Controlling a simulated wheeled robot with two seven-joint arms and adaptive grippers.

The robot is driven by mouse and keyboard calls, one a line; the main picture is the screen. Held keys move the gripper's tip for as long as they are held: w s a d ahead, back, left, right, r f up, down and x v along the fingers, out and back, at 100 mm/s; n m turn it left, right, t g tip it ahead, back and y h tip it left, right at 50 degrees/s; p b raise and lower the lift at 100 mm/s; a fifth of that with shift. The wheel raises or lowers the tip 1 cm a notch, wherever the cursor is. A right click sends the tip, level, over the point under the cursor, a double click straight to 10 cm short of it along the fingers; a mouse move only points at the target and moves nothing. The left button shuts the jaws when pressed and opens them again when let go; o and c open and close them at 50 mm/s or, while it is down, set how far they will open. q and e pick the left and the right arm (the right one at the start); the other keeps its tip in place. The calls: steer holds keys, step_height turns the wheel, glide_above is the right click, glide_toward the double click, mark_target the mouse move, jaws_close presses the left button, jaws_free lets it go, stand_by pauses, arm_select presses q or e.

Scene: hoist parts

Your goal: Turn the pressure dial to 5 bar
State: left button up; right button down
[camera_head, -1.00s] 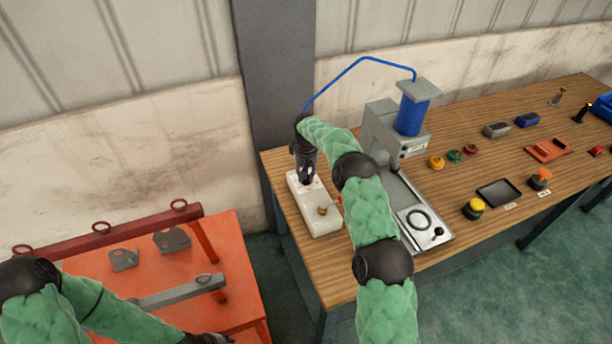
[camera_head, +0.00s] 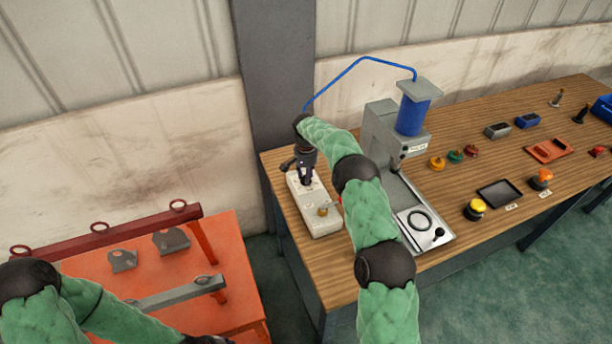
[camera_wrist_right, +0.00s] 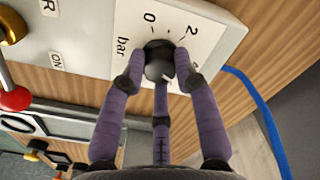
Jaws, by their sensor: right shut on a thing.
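The pressure dial is a dark round knob (camera_wrist_right: 158,58) on a white control box (camera_head: 319,215). In the right wrist view, the marks 0 and 2 and the word bar are printed around it; another mark is partly hidden by a finger. My right gripper (camera_wrist_right: 155,75) has its purple-grey fingers closed around the knob from several sides. In the head view this gripper (camera_head: 305,178) points down at the far end of the box and hides the dial. The knob's pointer cannot be read clearly. My left arm's end is cut off at the bottom edge of the head view.
A grey press with a blue cylinder (camera_head: 411,115) stands right of my right arm. Several small parts lie on the wooden bench (camera_head: 455,195). An orange table (camera_head: 238,268) stands at left.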

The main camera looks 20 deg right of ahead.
steer(key=shift+m, duration=0.4)
steer(key=c, duration=0.9)
jaws_free()
step_height(320, 180, up, 12)
steer(key=shift+f, duration=0.1)
